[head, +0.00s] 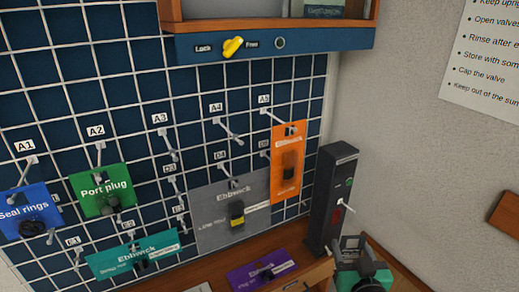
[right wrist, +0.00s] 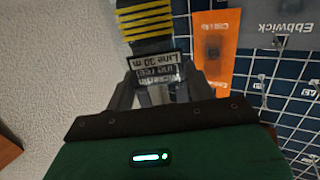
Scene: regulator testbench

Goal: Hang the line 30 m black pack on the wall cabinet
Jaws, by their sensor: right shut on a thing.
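My right gripper (right wrist: 160,92) is shut on the line 30 m black pack (right wrist: 145,30). In the right wrist view the pack shows black and yellow bands, with an upside-down "Line 30 m" label between the fingers. In the head view my right gripper (head: 350,243) is at the lower right, and I cannot clearly make out the pack there. The blue gridded wall panel (head: 130,75) carries labelled hooks. Hooks A3 (head: 170,145) and A4 (head: 229,131) look bare. Above it is a blue strip with a yellow knob (head: 232,47) between "Lock" and "Free". My left gripper is not in view.
An orange pack (head: 288,150) hangs at A5, left of a tall dark upright box (head: 320,200). A grey pack (head: 205,205), green pack (head: 88,182), blue pack (head: 15,205) and teal pack (head: 110,265) hang on the panel. A purple pack (head: 245,280) is low at the wooden bench.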

